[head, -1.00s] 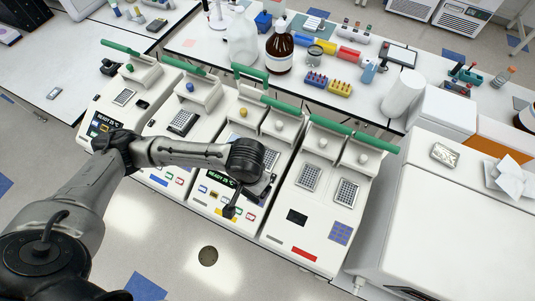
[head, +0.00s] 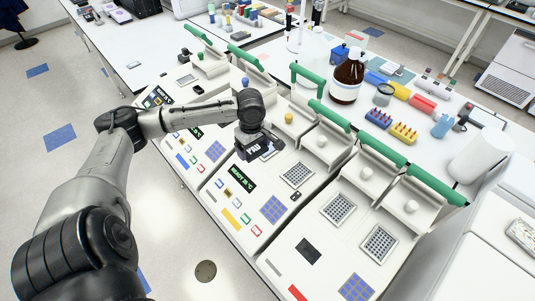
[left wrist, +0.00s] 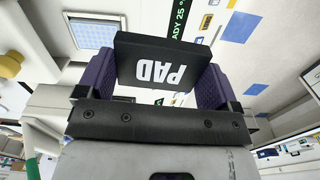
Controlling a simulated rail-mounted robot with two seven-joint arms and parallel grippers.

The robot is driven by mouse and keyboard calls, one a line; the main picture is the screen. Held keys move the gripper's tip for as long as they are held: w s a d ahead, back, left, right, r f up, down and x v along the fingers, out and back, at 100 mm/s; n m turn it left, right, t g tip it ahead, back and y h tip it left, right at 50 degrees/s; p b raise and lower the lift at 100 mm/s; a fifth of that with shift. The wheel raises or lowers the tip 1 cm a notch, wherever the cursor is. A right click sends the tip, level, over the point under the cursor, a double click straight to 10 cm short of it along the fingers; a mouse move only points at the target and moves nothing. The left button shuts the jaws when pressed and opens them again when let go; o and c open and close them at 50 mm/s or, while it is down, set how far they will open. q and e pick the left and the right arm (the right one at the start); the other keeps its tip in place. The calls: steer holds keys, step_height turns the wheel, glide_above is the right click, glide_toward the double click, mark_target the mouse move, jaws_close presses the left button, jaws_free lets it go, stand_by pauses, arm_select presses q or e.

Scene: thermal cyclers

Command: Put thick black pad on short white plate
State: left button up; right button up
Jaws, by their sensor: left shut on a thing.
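My left gripper (head: 256,150) is shut on a thick black pad (left wrist: 160,62) marked "PAD" in white. In the left wrist view the pad sits between its purple fingers. In the head view the gripper hangs over the middle thermal cycler (head: 235,215), near its display. A pale multi-well plate (head: 297,176) sits in that cycler, to the right of and below the gripper, apart from it. Two similar plates (head: 338,210) (head: 378,243) sit in the right cycler. I cannot tell which is the short white plate. My right gripper is not in view.
Open cycler lids with green handles (head: 330,115) stand behind the plates. A yellow knob (head: 289,118) is on the lid nearest the gripper. Behind are a brown bottle (head: 347,82), tube racks (head: 404,133) and a white roll (head: 480,153) on the bench.

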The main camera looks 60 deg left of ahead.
arm_select(q)
steer(key=shift+n, duration=0.3)
steer(key=w+a+f, duration=0.2)
steer(key=w, duration=0.1)
steer(key=w+a+f, duration=0.2)
steer(key=w+a, duration=0.1)
steer(key=w+a+f, duration=0.2)
steer(key=w+f, duration=0.1)
steer(key=shift+w+a+b, duration=0.2)
steer(key=shift+w+b, duration=0.15)
steer(key=shift+b, duration=0.05)
steer(key=shift+f, duration=2)
steer(key=o, duration=0.6)
steer(key=shift+f, duration=0.1)
steer(key=shift+o, duration=0.5)
step_height(320, 180, up, 12)
